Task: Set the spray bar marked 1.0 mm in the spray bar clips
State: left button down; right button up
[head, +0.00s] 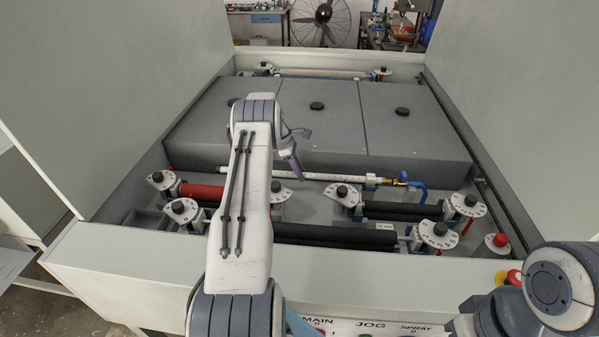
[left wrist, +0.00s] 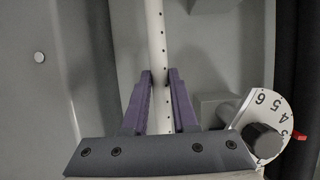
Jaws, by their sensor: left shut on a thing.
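A thin white spray bar (head: 330,177) with a row of small holes lies across the machine, along the front of the grey covers. A white block (head: 371,179) sits near its right end. I cannot read a size mark on the bar. My left gripper (head: 301,178) is shut on the bar; my forearm hides the bar's left part. In the left wrist view the bar (left wrist: 155,40) runs between the purple fingers (left wrist: 161,76). I cannot tell whether clips hold it. My right gripper is out of view.
Black rollers (head: 330,236), a red roller (head: 200,191) and several numbered dials (head: 343,194) lie in front of the bar. Grey covers (head: 330,130) with black knobs are behind. High side panels (head: 515,110) flank the bay. A red button (head: 514,277) is at front right.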

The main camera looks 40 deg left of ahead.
pick_arm(q)
jog(key=shift+f, duration=0.2)
jog(key=c, duration=0.7)
grip_release()
